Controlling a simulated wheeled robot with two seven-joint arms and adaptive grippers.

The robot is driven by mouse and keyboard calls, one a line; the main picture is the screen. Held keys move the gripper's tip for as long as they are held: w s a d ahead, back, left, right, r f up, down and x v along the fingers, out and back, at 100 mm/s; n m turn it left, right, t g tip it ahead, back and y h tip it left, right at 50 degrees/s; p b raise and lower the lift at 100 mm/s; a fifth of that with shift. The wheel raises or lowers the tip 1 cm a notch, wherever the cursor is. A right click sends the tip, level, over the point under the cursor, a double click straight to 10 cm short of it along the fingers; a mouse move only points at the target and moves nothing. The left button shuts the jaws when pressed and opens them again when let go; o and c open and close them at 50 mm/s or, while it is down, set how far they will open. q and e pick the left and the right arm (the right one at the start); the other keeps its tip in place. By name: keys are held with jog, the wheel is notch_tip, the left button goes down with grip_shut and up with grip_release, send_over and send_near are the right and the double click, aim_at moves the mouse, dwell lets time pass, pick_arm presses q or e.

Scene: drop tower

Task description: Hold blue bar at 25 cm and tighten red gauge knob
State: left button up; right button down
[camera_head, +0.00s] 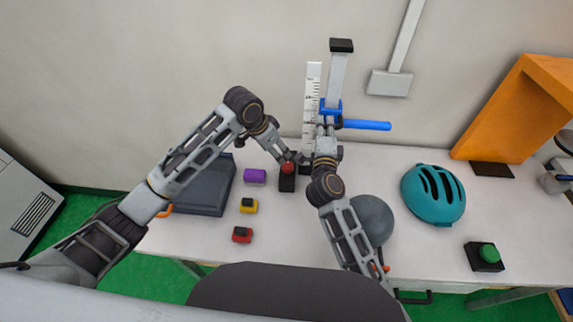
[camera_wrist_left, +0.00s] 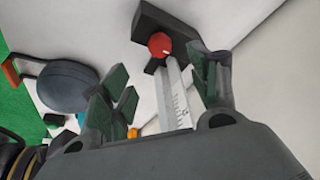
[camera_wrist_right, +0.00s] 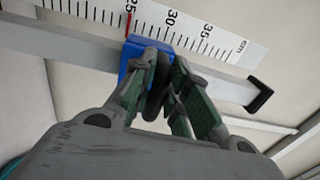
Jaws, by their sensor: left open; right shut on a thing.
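The blue bar (camera_head: 366,125) sticks out to the right from a blue carriage (camera_wrist_right: 140,52) on the upright rail. In the right wrist view the red pointer lies at about 25 on the white scale (camera_wrist_right: 188,28). My right gripper (camera_wrist_right: 160,92) is shut on a dark rounded part at the carriage; the fingers partly hide it. The red gauge knob (camera_head: 288,168) sits on a black block at the tower's foot. My left gripper (camera_head: 293,158) is open just above it. In the left wrist view the knob (camera_wrist_left: 159,45) appears beyond the open fingertips, apart from them.
Purple (camera_head: 255,176), yellow (camera_head: 249,206) and red (camera_head: 242,235) small blocks lie left of the tower. A grey case (camera_head: 205,190) is behind my left arm.

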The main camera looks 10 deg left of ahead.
aim_at(287, 165)
jog(key=shift+r, duration=0.1)
pick_arm(q)
jog(key=shift+x, duration=6)
jog(key=shift+c, duration=0.4)
jog(key=c, duration=0.9)
